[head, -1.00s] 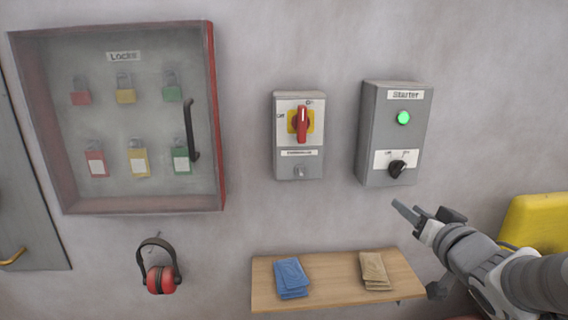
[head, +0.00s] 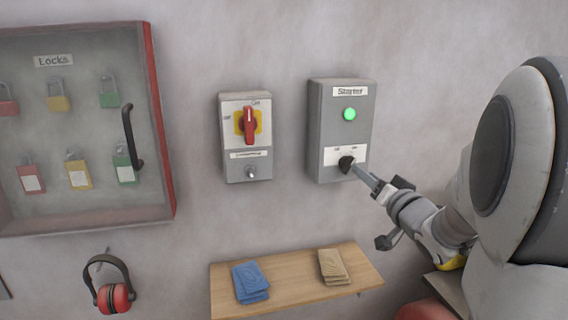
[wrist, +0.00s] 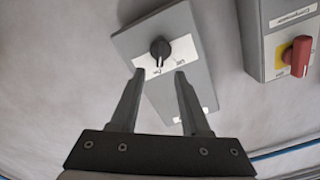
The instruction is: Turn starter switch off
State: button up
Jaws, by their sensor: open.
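The starter box (head: 323,115) is grey, on the wall, with a "Starter" label and a lit green lamp (head: 349,114). Its black rotary starter switch (head: 346,164) sits on a white plate low on the box. The switch also shows in the wrist view (wrist: 160,48), just beyond and between the fingertips. My gripper (head: 362,174) is open, its fingers pointing at the switch from the lower right. In the wrist view the fingers (wrist: 158,75) stand apart with nothing between them. In the head view the fingertips partly overlap the switch; I cannot tell if they touch it.
A grey isolator box (head: 234,158) with a red handle on yellow (head: 248,124) hangs to the left. Further left is a glass-fronted lock cabinet (head: 152,100). Ear defenders (head: 115,298) hang below it. A wooden shelf (head: 295,273) with blue and tan packets juts out below the boxes.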

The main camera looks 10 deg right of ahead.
aim_at(352, 163)
jog(key=w, duration=0.6)
jog(key=shift+w+a, duration=0.1)
jog(key=shift+c, duration=0.3)
grip_shut()
